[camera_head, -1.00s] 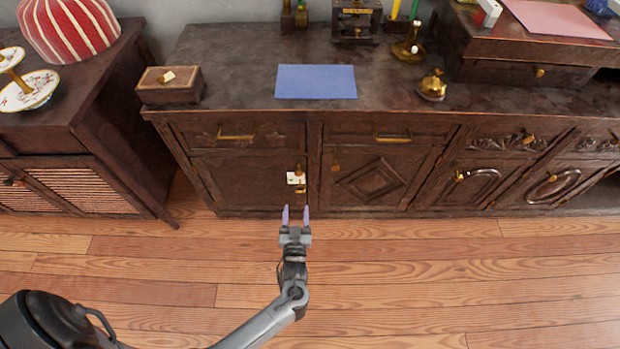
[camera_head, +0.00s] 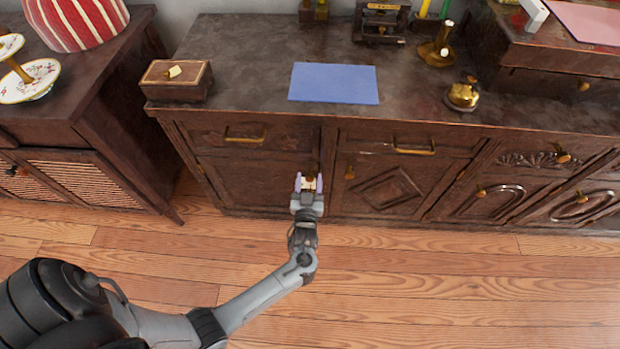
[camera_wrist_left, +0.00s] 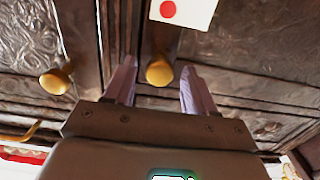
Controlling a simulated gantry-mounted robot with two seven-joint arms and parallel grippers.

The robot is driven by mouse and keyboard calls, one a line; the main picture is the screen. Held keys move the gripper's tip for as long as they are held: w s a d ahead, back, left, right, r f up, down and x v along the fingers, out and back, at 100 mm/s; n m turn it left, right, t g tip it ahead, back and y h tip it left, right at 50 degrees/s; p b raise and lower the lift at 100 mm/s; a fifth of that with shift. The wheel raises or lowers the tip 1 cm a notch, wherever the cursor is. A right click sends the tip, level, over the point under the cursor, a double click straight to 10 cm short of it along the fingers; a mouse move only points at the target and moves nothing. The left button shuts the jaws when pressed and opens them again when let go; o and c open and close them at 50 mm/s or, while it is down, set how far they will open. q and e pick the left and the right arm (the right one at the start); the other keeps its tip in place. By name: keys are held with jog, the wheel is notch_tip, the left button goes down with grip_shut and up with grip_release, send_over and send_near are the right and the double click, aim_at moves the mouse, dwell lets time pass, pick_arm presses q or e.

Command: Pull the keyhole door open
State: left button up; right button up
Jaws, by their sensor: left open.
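The keyhole door (camera_head: 245,182) is the carved dark wood door at the lower left of the long sideboard, and it looks shut. My left gripper (camera_head: 309,183) is at the door's right side, open. In the left wrist view, its two pale purple fingers (camera_wrist_left: 152,88) stand on either side of a round brass knob (camera_wrist_left: 159,72), with gaps showing. A white card with a red dot (camera_wrist_left: 187,9) is on the door near that knob; the gripper partly covers it in the head view. The keyhole itself is hidden. My right gripper is out of view.
The neighbouring door's brass knob (camera_head: 349,173) is close on the right and shows in the left wrist view (camera_wrist_left: 55,82). A drawer with a brass handle (camera_head: 244,135) is above the keyhole door. A slatted cabinet (camera_head: 85,185) stands at left. The wooden floor (camera_head: 430,270) in front is clear.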

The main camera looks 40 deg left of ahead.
pick_arm(q)
jog(key=shift+d, duration=0.1)
jog(key=shift+c, duration=0.6)
grip_shut()
